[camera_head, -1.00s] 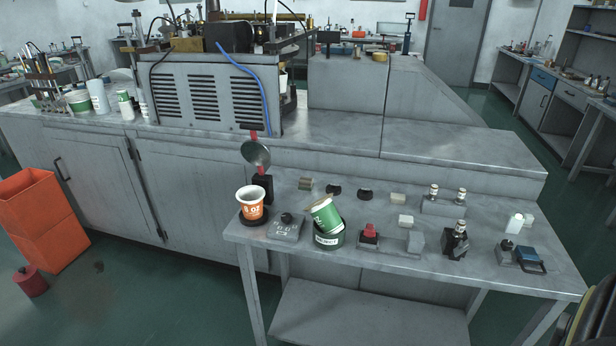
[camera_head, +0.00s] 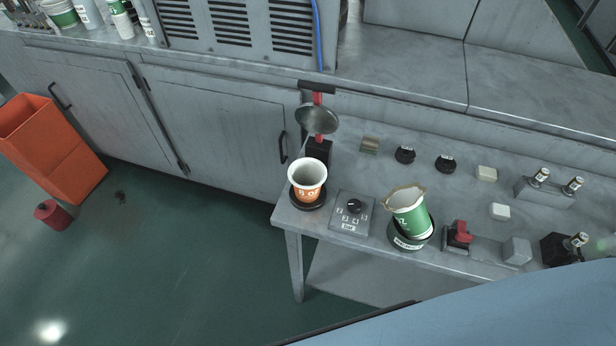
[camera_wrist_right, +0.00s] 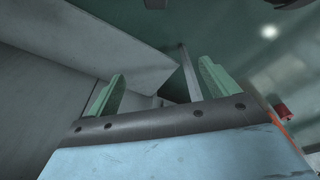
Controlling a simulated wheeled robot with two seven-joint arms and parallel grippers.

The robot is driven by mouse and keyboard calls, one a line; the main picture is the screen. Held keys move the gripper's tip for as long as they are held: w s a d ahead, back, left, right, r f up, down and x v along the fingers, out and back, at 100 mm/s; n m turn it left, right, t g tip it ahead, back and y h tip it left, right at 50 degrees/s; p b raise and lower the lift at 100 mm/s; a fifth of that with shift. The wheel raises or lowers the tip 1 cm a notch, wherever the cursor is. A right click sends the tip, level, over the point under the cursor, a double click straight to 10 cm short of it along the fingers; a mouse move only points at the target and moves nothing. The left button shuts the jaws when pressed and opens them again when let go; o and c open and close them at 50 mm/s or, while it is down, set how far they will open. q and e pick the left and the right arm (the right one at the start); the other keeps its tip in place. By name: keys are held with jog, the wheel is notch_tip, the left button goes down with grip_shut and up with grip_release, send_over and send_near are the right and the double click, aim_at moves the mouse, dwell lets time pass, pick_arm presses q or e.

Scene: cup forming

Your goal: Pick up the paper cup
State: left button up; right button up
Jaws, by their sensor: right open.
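A white paper cup with an orange band (camera_head: 308,182) stands upright on a round black base (camera_head: 307,203) at the table's left front corner. A green paper cup (camera_head: 409,216) leans in a dark round holder (camera_head: 410,242) to its right; its rim looks uneven. My right gripper shows in the right wrist view (camera_wrist_right: 160,86), with its two pale green fingers apart and nothing between them. Neither cup shows clearly there. A light blue part of mine covers the lower right of the head view. My left gripper is out of view.
A control box with a knob (camera_head: 352,211) stands between the cups. A round metal dish on a red and black stand (camera_head: 317,119) rises behind the orange cup. A red switch (camera_head: 460,234) and several small blocks occupy the table to the right.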

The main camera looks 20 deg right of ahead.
jog(key=w+a+r+t+p, duration=0.15)
jog(key=w+r, duration=0.25)
jog(key=r, duration=1)
jog(key=w+r+p, duration=0.3)
jog(key=r, duration=1)
jog(key=t+y, duration=0.3)
jog(key=t, duration=0.7)
send_near(301, 177)
jog(key=shift+w+a+f+n, duration=0.1)
jog(key=shift+w+n, duration=0.05)
jog(key=shift+w, duration=0.35)
jog(key=shift+w+a+n, duration=0.15)
jog(key=shift+w, duration=0.3)
jog(key=shift+g, duration=0.25)
jog(key=shift+x, duration=2.6)
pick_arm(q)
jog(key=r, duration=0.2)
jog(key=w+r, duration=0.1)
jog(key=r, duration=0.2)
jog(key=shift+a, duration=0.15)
pick_arm(e)
jog(key=shift+d+f, duration=0.15)
jog(key=c, duration=1.1)
